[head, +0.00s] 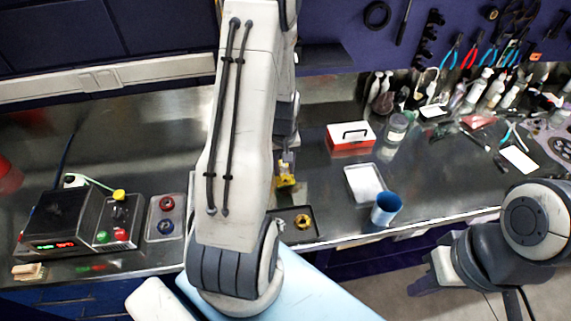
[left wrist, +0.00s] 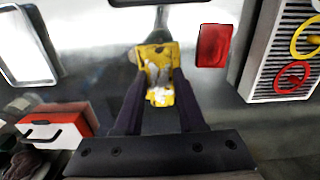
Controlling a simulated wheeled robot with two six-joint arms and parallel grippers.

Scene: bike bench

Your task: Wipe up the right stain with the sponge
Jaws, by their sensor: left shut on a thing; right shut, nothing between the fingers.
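The yellow sponge (left wrist: 157,62) with white patches is between the dark fingers of my left gripper (left wrist: 159,88), which is shut on it. In the head view the sponge (head: 286,181) shows in small part beside my left arm, over the metal bench top. Whether it touches the bench I cannot tell. My right gripper (head: 431,280) is shut and empty at the lower right, in front of the bench edge. I cannot clearly make out a stain in either view; my left arm hides part of the bench top.
A red and white box (head: 350,137), a white tray (head: 365,183) and a blue cup (head: 386,209) stand right of my left arm. A dark tray (head: 285,216) with a yellow ring lies near the front edge. Control boxes (head: 70,222) stand at left. Bottles and tools fill the back right.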

